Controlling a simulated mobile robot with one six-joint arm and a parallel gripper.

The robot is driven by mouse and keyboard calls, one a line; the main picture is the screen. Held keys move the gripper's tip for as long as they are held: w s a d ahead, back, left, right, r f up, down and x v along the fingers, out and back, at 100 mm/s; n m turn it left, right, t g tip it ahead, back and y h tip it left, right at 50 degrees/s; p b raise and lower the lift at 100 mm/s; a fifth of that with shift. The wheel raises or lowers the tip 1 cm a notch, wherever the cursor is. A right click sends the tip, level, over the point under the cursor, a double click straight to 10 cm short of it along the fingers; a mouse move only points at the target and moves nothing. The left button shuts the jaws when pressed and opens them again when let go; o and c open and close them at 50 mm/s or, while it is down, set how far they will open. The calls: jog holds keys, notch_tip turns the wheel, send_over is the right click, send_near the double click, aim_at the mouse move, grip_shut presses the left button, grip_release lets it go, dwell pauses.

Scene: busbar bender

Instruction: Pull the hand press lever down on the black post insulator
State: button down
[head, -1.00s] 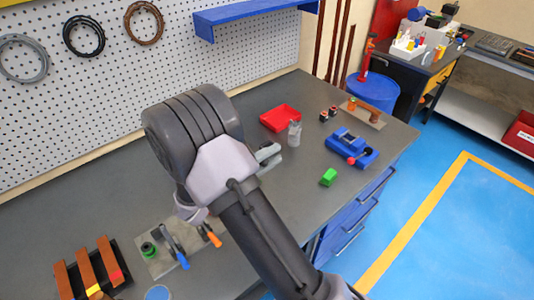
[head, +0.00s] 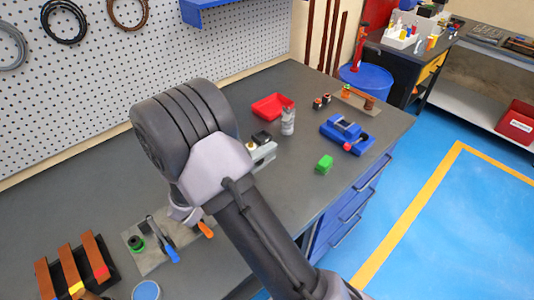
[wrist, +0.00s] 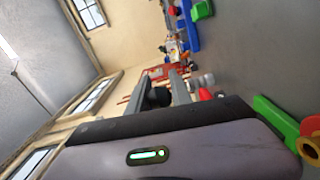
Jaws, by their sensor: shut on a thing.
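My gripper (wrist: 160,86) shows in the wrist view, its two grey fingers closed around a round black knob (wrist: 160,97). The knob fits a hand press lever's end, but the rest of the lever is hidden. In the head view my arm hides the gripper and most of what lies behind it. A light grey metal part (head: 264,154), perhaps of the hand press, sticks out right of my arm. A small black piece (head: 262,137) is just behind it; I cannot tell whether it is the post insulator.
Tools on a mat (head: 160,262) and a rack of copper-coloured bars (head: 76,262) lie at the front left.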

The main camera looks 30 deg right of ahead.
jog(key=c, duration=1.1)
grip_release()
jog(key=shift+c, duration=0.2)
jog(key=s+a+p, duration=0.3)
jog(key=a+p, duration=0.1)
jog(key=a, duration=1.3)
jog(key=shift+s, duration=0.15)
jog(key=shift+a, duration=0.1)
jog(key=shift+c, duration=0.2)
